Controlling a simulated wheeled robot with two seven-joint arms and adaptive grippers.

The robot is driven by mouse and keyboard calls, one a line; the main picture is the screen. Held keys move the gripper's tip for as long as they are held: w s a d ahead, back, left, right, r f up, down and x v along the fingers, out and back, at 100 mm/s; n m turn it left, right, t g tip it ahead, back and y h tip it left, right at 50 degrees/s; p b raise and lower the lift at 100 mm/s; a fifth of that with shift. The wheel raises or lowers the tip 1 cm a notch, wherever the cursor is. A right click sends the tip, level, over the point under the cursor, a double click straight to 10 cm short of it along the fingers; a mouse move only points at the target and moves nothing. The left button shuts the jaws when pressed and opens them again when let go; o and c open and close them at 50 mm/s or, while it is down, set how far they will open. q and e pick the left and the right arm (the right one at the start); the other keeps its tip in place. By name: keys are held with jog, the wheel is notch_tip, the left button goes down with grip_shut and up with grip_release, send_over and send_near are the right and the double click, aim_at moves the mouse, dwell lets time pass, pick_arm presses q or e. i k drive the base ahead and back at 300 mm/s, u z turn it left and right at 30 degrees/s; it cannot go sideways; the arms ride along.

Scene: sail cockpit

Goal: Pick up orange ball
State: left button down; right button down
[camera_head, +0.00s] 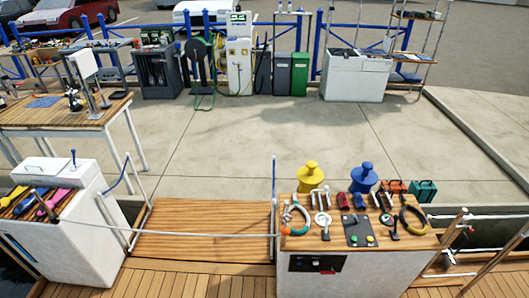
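A small orange round thing (285,230), which looks like the orange ball, sits at the left front edge of the wooden-topped console (310,246) at right of centre. It touches or lies close to a pale curved ring (296,214); I cannot tell whether they are joined. Neither my left nor my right gripper shows in the head view.
Yellow (310,178) and blue (363,178) bollards stand behind. A line (190,234) runs from the left white console (80,240) across the gangway (205,245).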

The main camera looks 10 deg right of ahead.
aim_at(285, 229)
jog(key=z, duration=1.05)
jog(key=i, duration=0.5)
jog(key=u, duration=1.25)
